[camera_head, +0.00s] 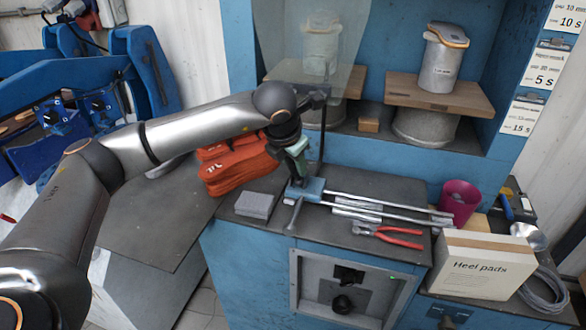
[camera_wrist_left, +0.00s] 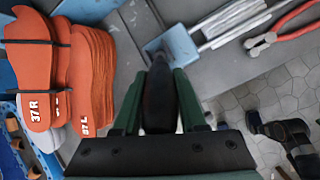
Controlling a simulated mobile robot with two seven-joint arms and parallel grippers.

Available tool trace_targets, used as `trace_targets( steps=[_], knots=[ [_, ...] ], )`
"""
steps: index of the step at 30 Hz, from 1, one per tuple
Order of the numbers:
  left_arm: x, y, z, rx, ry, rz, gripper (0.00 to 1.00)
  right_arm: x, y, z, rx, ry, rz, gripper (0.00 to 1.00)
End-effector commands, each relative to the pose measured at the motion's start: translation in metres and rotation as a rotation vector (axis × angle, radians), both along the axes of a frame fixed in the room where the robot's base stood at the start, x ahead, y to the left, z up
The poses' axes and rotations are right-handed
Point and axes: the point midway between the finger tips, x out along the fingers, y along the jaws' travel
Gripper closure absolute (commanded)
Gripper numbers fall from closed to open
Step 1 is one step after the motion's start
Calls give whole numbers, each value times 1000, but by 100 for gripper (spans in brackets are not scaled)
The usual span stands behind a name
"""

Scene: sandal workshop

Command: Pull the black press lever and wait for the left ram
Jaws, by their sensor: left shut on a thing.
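My left gripper (camera_head: 297,160) is at the front of the press bench, just above a blue bracket (camera_head: 310,190). In the left wrist view its green fingers (camera_wrist_left: 160,100) are shut on the black press lever (camera_wrist_left: 160,92), whose dark grip stands between them. In the head view the gripper mostly hides the lever. The left ram (camera_head: 320,50), a pale cylinder, is behind a clear shield, above a wooden board. Whether it presses on anything there is hard to tell. My right gripper is not in view.
The right ram (camera_head: 443,60) has a sole on top and stands on a wooden board (camera_head: 400,88). Orange soles (camera_head: 232,165), a grey block (camera_head: 256,204), metal rods (camera_head: 375,203), red pliers (camera_head: 388,236), a magenta cup (camera_head: 459,200) and a heel pads box (camera_head: 480,265) crowd the bench.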

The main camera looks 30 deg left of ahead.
Motion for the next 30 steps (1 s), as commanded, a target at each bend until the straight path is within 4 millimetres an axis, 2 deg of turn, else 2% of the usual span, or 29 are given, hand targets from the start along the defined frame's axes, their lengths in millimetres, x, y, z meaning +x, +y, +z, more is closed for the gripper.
trace_targets(
  steps=[11,12,18,20,30],
  knots=[
    [0,0,-1,4,-4,1,100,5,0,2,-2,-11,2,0],
    [0,0,-1,4,-3,1,58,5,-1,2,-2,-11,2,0],
    [0,0,-1,4,-3,0,36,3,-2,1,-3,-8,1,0],
    [0,0,-1,4,-3,0,29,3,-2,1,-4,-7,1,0],
    [-2,-1,4,1,-4,0,29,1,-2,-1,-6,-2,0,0]
  ],
)
